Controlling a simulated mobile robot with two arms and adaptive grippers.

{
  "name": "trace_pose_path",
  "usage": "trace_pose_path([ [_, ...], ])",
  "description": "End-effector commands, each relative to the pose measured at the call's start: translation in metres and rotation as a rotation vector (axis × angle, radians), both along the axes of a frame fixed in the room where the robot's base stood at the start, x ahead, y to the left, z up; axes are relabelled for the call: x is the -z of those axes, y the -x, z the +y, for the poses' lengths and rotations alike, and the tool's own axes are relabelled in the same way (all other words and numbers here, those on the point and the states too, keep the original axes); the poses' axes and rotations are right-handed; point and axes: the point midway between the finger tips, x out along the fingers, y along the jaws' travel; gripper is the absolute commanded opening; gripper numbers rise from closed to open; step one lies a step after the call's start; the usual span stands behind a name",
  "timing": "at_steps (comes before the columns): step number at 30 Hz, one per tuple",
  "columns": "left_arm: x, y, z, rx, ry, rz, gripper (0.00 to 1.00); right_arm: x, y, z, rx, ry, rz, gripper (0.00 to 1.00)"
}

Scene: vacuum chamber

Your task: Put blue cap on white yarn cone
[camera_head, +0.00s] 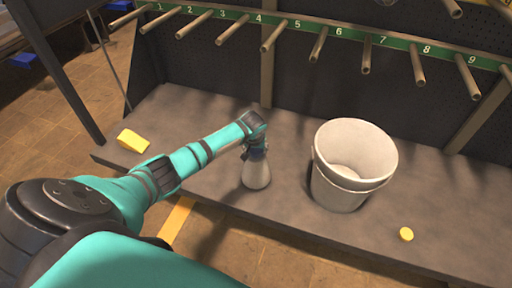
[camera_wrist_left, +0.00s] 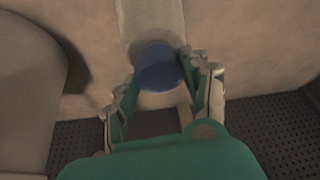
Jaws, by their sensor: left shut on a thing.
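The white yarn cone (camera_head: 257,174) stands on the grey bench left of the white bucket. My left gripper (camera_head: 255,150) is directly above the cone's top, with its fingers pointing down. In the left wrist view, the blue cap (camera_wrist_left: 158,66) sits between the two fingers of the left gripper (camera_wrist_left: 165,78), which is shut on it. The pale body of the cone (camera_wrist_left: 150,20) is seen right behind the cap and in line with it. The cap appears to be at the cone's tip; whether it is fully seated I cannot tell. My right gripper is not in view.
The white bucket (camera_head: 337,192) stands close to the right of the cone. A yellow block (camera_head: 131,141) lies at the bench's left end, and a small yellow round piece (camera_head: 406,234) lies at right. Numbered pegs (camera_head: 273,36) stick out along the back panel above the bench.

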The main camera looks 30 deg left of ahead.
Motion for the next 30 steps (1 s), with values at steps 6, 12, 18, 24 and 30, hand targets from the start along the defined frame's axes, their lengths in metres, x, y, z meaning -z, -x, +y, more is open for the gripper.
trace_pose_path([
  [6, 0.007, 0.0, 0.0, 0.0, 0.0, 0.001, 0.31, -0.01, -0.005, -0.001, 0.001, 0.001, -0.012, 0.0],
  [12, 0.006, 0.0, 0.0, 0.0, 0.0, 0.0, 0.72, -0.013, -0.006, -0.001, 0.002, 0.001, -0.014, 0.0],
  [18, 0.006, 0.0, 0.0, 0.0, 0.0, 0.0, 0.74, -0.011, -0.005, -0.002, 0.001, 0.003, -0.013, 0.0],
  [24, -0.001, 0.002, -0.001, 0.0, 0.0, -0.001, 0.74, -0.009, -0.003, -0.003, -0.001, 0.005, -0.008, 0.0],
  [30, -0.03, 0.013, -0.006, 0.003, -0.001, -0.004, 0.74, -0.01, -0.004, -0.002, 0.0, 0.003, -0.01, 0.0],
])
